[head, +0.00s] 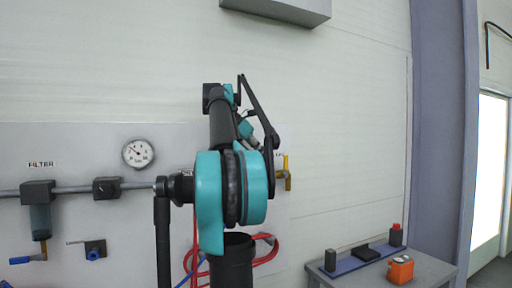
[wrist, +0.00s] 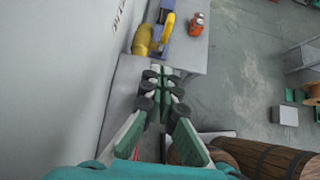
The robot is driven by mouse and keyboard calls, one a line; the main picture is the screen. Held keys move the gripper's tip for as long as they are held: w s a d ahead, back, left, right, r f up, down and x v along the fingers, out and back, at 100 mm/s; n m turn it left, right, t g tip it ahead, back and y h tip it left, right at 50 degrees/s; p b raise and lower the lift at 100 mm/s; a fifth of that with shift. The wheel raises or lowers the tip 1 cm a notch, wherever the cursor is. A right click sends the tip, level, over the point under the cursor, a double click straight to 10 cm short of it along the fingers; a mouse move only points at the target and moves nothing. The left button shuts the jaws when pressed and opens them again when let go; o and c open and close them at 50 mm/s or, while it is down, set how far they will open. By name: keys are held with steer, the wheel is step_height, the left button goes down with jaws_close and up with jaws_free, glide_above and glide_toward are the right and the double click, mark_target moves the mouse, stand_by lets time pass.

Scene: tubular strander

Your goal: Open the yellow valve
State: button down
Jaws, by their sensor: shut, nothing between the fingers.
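The yellow valve (head: 287,174) sits on the grey wall panel, just right of my arm in the head view, which hides part of it. In the wrist view the yellow valve body (wrist: 143,40) is beyond my fingertips and slightly left of them, with a yellow handle (wrist: 168,28) to its right. My gripper (wrist: 161,82) is shut and empty, its fingertips just short of the valve in the picture. Whether they touch the valve I cannot tell. My gripper is mostly hidden behind my arm in the head view.
A pressure gauge (head: 138,153), a filter (head: 40,220) and a blue-handled valve (head: 95,249) are on the panel at left. Red hose (head: 262,252) loops below the yellow valve. A grey table (head: 436,270) at lower right holds an orange device (head: 400,270). Wooden drums (wrist: 262,155) lie lower right.

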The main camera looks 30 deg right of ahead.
mark_target(286, 167)
steer(key=d, duration=0.2)
steer(key=d+f, duration=0.1)
steer(key=s+d, duration=0.1)
steer(key=d, duration=0.1)
steer(key=shift+d+f, duration=0.3)
steer(key=shift+s, duration=0.1)
steer(key=shift+d+r+y, duration=0.15)
steer(key=shift+d+y, duration=0.05)
steer(key=shift+y, duration=0.2)
